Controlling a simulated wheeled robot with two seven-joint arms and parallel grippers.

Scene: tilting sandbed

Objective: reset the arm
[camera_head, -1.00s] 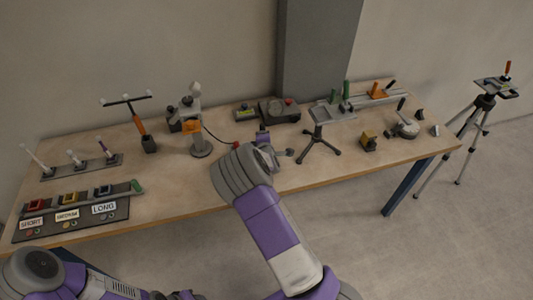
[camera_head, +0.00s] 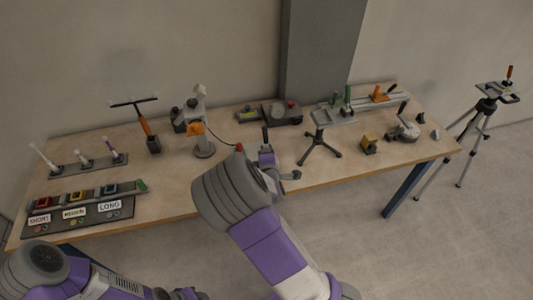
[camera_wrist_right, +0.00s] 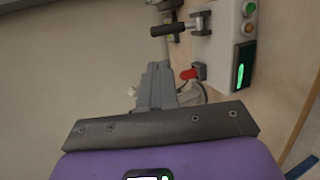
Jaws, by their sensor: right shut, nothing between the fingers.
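My right gripper (camera_head: 266,143) is over the front middle of the table (camera_head: 235,177), with its purple and grey arm coming up from the bottom. In the right wrist view its fingers (camera_wrist_right: 157,75) are shut together and hold nothing. A small red part (camera_wrist_right: 189,73) and a grey box with lit buttons (camera_wrist_right: 228,45) appear just beyond and right of the fingers. I cannot tell whether anything touches. My left arm shows at the bottom left of the head view, and its gripper is not visible.
To the left stand a row of rods (camera_head: 85,163), a board labelled SHORT and LONG (camera_head: 85,215) and a T-handled tool (camera_head: 147,128). A lamp-like stand (camera_head: 203,148) and a small tripod (camera_head: 319,145) flank my gripper. A tall tripod (camera_head: 480,115) stands off the right end.

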